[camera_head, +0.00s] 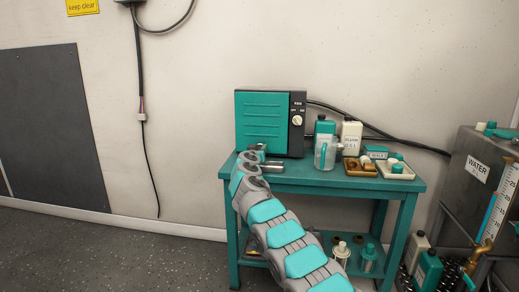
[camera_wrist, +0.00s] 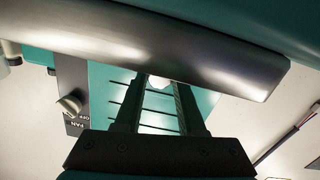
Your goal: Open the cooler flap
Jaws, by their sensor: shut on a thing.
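The cooler is a teal box (camera_head: 262,112) with a slatted front flap (camera_head: 264,118) and a dark switch panel at its right. It stands on a teal table, and its flap looks closed. A silver bar handle (camera_head: 272,166) shows low in front of the flap. In the wrist view, the handle (camera_wrist: 150,50) crosses the upper part, with the slatted teal front (camera_wrist: 112,98) beyond it. My gripper (camera_wrist: 160,82) is shut on the handle; the bar hides its fingertips. In the head view, my wrist hides most of my gripper and the handle's middle.
A jug (camera_head: 325,153), bottles and small trays stand right of the cooler on the table (camera_head: 345,184). Black cables run behind them. A grey water tank (camera_head: 470,165) stands at the far right. The floor left of the table is clear.

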